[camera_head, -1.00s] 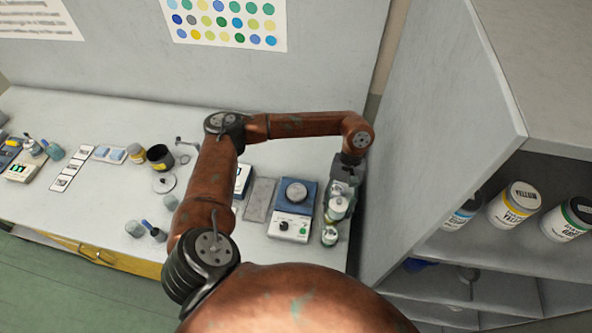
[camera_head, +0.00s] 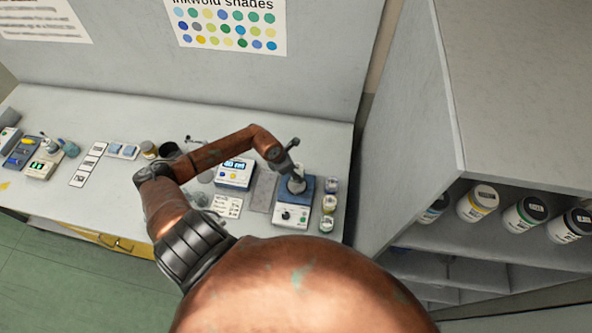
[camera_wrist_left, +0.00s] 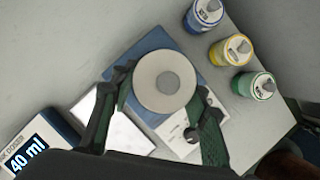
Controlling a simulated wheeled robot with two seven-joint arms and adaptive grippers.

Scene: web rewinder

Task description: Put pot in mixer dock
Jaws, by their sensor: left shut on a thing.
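The mixer (camera_head: 291,216) is a blue and white unit with a knob on its front, at the right of the bench. It also shows in the left wrist view (camera_wrist_left: 183,140). My left gripper (camera_head: 296,176) is over the mixer's round dock. In the left wrist view its two fingers (camera_wrist_left: 166,88) stand on either side of a pot (camera_wrist_left: 165,82), seen from above as a pale round lid with a smaller disc in the middle. The gripper is shut on this pot. The dock is largely hidden under it, and I cannot tell whether the pot touches it. My right gripper is out of view.
Blue (camera_wrist_left: 204,14), yellow (camera_wrist_left: 231,49) and green (camera_wrist_left: 255,85) pots stand in a row right of the mixer. A dispenser (camera_head: 235,173) reading 40 ml and a grey mat (camera_head: 262,192) are to its left. A shelf unit (camera_head: 410,150) stands at the right.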

